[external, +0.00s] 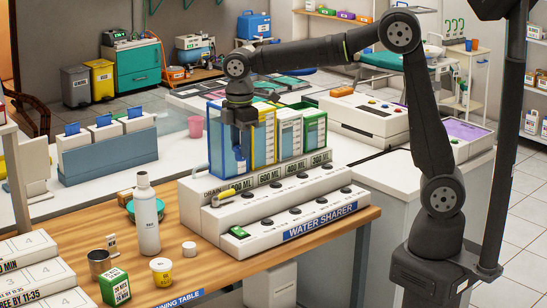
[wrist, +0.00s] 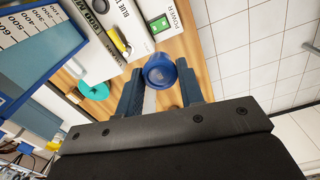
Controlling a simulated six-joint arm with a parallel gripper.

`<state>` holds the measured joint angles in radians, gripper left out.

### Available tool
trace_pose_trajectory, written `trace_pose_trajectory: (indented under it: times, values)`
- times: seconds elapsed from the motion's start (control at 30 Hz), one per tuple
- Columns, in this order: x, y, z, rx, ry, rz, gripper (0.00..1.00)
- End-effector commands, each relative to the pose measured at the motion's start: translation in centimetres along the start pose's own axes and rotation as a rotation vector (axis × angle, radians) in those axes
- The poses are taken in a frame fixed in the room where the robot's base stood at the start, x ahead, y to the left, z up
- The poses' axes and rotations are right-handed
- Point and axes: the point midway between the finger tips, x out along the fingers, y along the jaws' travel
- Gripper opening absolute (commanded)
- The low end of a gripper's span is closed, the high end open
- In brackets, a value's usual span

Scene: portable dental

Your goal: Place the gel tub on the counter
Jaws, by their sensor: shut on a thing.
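My gripper (wrist: 163,92) is shut on a blue round container (wrist: 160,71), seen end-on between the two fingers in the wrist view. No label shows on it, so I cannot tell whether it is the gel tub. In the external view my gripper (external: 240,132) points down in front of the blue-edged tank, and the held container is not clearly visible there. A small white tub with a yellow band (external: 161,271) stands on the wooden table; its label is too small to read. The white counter (external: 185,150) lies behind the table.
The water sharer (external: 290,208), with several tanks and knobs, stands close below my gripper.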

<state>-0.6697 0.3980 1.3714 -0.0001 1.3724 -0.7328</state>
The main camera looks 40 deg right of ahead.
Motion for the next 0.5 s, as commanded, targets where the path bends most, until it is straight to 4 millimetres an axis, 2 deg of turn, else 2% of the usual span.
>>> trace_pose_trajectory:
  times: [0.1,0.37,0.5]
  values:
    - [-2.8,0.1,0.0,0.001,0.003,0.003,0.13]
    - [-2.3,3.8,4.2,0.100,-0.001,-0.001,0.13]
    - [-2.3,6.3,7.7,0.175,0.000,0.000,0.13]
